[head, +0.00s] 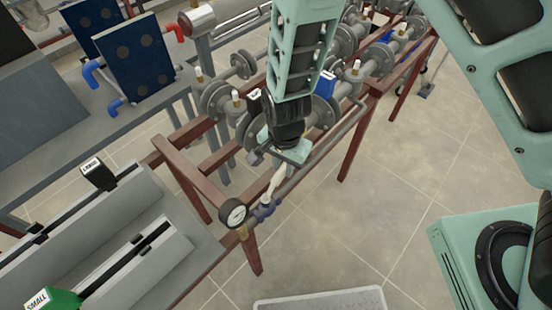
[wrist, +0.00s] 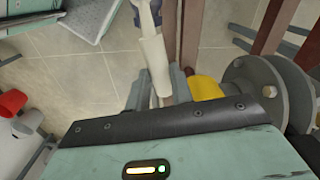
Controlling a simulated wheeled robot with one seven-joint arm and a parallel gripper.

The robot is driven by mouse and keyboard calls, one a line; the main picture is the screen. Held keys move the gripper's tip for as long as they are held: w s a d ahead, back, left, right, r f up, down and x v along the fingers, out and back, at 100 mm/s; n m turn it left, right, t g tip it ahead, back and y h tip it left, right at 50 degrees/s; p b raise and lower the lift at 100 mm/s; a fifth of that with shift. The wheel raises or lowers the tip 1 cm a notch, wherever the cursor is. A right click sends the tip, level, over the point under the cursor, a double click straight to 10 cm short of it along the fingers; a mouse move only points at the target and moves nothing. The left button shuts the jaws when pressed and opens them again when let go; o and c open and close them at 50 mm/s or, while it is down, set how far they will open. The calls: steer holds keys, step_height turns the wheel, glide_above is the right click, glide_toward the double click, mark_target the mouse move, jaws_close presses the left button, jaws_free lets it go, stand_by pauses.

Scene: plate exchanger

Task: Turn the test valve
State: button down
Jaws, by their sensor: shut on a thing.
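The test valve has a blue body (head: 266,208) on a thin grey pipe beside a round pressure gauge (head: 235,212). A long cream handle (head: 277,181) rises from it towards my gripper (head: 272,164). In the wrist view, the blue body (wrist: 147,13) is at the top and the cream handle (wrist: 153,52) runs down between the fingers of my gripper (wrist: 158,88). The fingers are shut on the handle's near end, one on each side. The contact itself is partly hidden by the gripper body.
A yellow part (wrist: 205,88) and a grey flange (wrist: 262,88) lie close to the right finger. Flanged pipes on a red-brown frame (head: 362,130) stand behind my arm. A bench with a black "LONG" marker block (head: 98,174) is at left. Tiled floor is free at right.

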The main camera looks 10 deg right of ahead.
steer(key=shift+s+d+m+p, duration=0.3)
steer(key=shift+s+d+m, duration=0.3)
steer(key=shift+m, duration=0.5)
steer(key=c, duration=1.2)
jaws_free()
step_height(320, 180, up, 17)
steer(key=shift+r, duration=0.2)
